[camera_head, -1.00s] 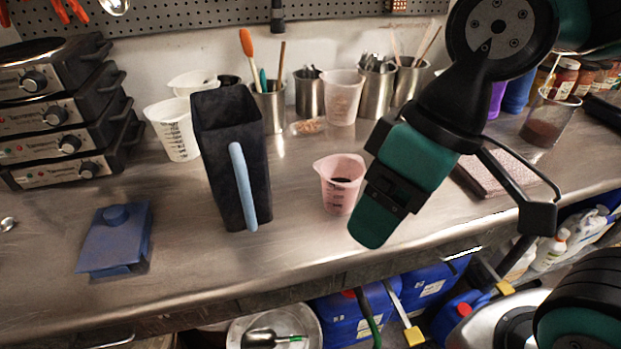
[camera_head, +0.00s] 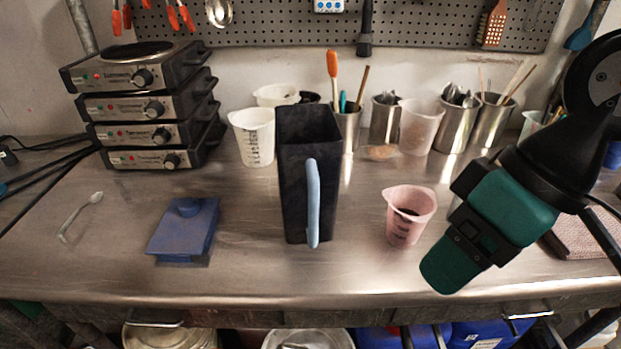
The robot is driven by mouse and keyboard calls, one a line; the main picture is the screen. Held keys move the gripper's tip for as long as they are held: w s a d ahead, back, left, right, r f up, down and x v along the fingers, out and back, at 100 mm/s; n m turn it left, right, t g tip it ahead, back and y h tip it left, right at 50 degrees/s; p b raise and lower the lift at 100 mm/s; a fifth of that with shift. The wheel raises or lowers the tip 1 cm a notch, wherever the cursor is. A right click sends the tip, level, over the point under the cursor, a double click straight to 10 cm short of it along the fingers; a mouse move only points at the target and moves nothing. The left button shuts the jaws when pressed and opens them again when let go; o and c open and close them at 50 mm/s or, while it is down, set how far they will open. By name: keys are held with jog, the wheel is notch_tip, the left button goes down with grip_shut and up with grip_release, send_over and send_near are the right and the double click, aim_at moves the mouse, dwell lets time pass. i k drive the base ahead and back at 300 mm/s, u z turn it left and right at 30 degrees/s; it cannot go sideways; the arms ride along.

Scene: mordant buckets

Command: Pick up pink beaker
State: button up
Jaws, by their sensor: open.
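The pink beaker (camera_head: 410,222) stands upright on the steel bench, right of the dark bin. It is translucent, with a pouring lip and something dark inside or marked on it. My gripper (camera_head: 446,274) comes in from the right and is just right of the beaker in the picture, its tip lower than the beaker's base. It holds nothing that I can see. The gap between its fingers is hidden by the viewing angle. The beaker is outside the gripper.
A tall dark bin (camera_head: 293,200) with a light blue handle stands left of the beaker. White jugs, steel pots (camera_head: 456,128) and a clear beaker (camera_head: 419,128) line the back. The front bench strip (camera_head: 330,275) is clear.

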aim_at(410, 208)
jog(key=u, duration=2.9)
jog(key=k, duration=1.55)
jog(key=z, duration=2.25)
